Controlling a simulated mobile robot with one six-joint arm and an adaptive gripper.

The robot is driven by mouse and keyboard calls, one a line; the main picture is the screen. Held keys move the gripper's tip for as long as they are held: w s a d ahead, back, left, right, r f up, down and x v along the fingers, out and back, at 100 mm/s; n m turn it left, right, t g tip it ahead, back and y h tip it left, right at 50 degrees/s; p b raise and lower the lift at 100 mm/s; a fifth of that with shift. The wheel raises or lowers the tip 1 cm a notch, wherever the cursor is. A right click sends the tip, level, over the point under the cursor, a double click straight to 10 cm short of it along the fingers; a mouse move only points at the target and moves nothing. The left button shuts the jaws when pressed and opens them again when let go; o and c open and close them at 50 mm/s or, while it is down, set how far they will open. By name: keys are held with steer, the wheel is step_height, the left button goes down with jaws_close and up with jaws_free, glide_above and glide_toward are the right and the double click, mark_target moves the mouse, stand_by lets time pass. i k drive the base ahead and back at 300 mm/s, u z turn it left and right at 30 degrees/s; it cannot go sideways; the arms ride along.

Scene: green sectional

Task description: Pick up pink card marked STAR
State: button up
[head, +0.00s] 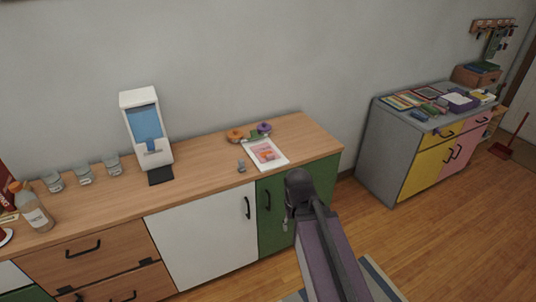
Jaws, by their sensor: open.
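A flat white-edged tray or sheet (280,161) lies on the wooden counter near its right end. Pink and orange patches (266,151) show on it; they may be one or more cards. No STAR marking can be read at this size, so I cannot tell which patch is the pink card. My arm rises in front of the green cabinet door, its dark joint just below the counter's front edge. My gripper cannot be made out in this view.
An orange item (234,135), a purple-topped item (264,128) and a small grey object (241,166) stand near the sheet. A white dispenser (146,130), several glasses and a bottle (33,208) stand left. A cluttered grey cabinet (386,150) stands right, across a floor gap.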

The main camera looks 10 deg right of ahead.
mark_target(265, 152)
steer(key=u, duration=0.05)
steer(key=i, duration=1)
steer(key=z, duration=0.05)
